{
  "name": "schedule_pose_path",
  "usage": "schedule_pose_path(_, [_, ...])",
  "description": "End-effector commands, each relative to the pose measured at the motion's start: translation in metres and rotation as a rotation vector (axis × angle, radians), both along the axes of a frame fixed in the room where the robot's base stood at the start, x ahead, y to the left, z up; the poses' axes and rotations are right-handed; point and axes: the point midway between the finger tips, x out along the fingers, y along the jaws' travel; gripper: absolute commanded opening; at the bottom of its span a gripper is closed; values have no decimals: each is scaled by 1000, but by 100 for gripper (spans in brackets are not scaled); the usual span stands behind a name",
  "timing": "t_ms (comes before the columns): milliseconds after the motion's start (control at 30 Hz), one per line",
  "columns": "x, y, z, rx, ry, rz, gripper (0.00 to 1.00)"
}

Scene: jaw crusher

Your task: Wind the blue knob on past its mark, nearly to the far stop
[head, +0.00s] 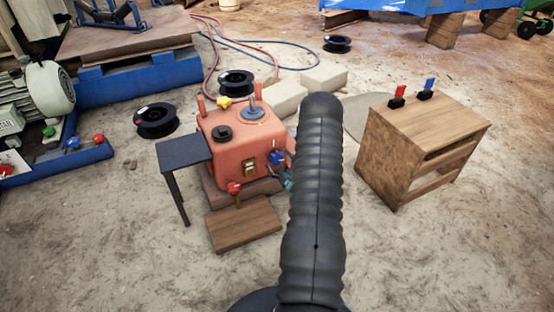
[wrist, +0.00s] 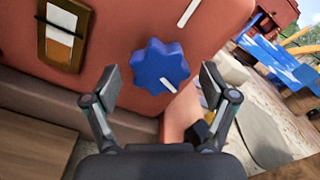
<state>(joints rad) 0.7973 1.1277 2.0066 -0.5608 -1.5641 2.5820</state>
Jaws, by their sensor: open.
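The blue knob (wrist: 160,67) sits on the front face of the red machine (wrist: 110,20). It is star-shaped, with a white line pointing to its lower right. A white mark (wrist: 188,12) is painted on the red face above the knob and to its right. My gripper (wrist: 158,85) is open, with one finger on each side of the knob and a visible gap to both. My gripper (head: 284,177) is mostly hidden behind my arm there.
A brass-framed gauge (wrist: 64,32) is left of the knob. A red knob (head: 234,188) sits low on the machine. A dark side table (head: 184,151) stands at left, and a wooden cabinet (head: 430,125) with red and blue switches stands at right. Hoses and black reels lie behind.

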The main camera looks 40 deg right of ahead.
Motion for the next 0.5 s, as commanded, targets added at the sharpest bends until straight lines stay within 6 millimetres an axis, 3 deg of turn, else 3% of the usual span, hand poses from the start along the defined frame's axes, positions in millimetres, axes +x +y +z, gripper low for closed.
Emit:
schedule_pose_path(300, [-62,14,0,2,2,-4,84])
schedule_pose_path(500, [-89,21,0,1,1,-2,84])
